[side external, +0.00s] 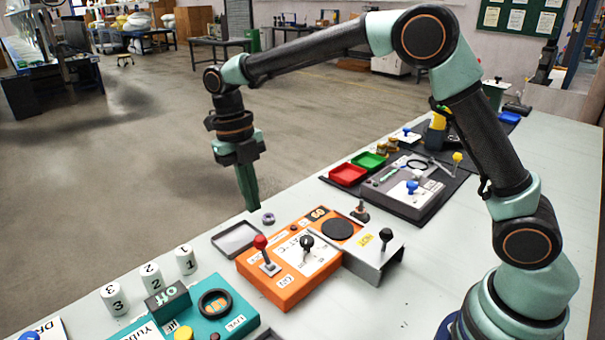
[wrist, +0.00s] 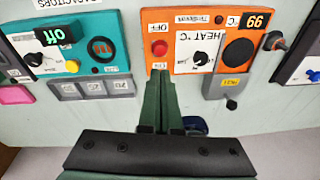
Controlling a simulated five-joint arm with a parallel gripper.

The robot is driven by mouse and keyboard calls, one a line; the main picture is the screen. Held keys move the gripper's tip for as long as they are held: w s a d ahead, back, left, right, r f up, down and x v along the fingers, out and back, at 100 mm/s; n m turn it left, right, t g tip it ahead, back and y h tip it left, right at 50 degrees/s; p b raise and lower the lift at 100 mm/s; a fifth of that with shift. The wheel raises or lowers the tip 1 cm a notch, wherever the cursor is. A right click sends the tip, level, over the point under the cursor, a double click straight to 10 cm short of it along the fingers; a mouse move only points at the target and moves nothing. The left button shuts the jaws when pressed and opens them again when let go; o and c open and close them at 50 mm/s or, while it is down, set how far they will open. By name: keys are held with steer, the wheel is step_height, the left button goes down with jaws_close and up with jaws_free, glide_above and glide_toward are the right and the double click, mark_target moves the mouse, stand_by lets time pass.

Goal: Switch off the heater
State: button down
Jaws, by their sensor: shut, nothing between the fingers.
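The heater is an orange box (side external: 290,288) with a white "HEAT °C" panel, a black dial (side external: 307,243) and a round black plate. It also shows in the wrist view (wrist: 179,17), with a lit two-digit display (wrist: 262,15). A red-knobbed lever (side external: 260,242) stands on it. In the wrist view the red knob (wrist: 159,47) appears between an "OFF" label above and an "ON" label below; its exact setting is hard to tell. My gripper (side external: 253,208) is shut and empty, pointing down above the table's far edge, apart from the lever. Its fingertips (wrist: 160,75) overlap the box's lower edge in the wrist view.
A teal box (side external: 195,315) with an "Off" display stands beside the heater. A grey bracket (side external: 375,262) with a black knob adjoins the heater. White numbered cylinders (side external: 186,260) stand along the edge. Red (side external: 348,174) and green trays and a grey device lie farther back.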

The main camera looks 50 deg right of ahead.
steer(key=shift+w+r, duration=0.45)
steer(key=shift+r, duration=0.05)
steer(key=s+d+r+m+t, duration=0.3)
steer(key=s+d+r+m, duration=0.4)
steer(key=m, duration=0.8)
steer(key=s+d+m+t, duration=0.4)
steer(key=s+m, duration=0.5)
steer(key=m, duration=1)
steer(key=shift+d+f+m, duration=0.3)
steer(key=shift+d+f, duration=0.15)
steer(key=shift+d, duration=0.35)
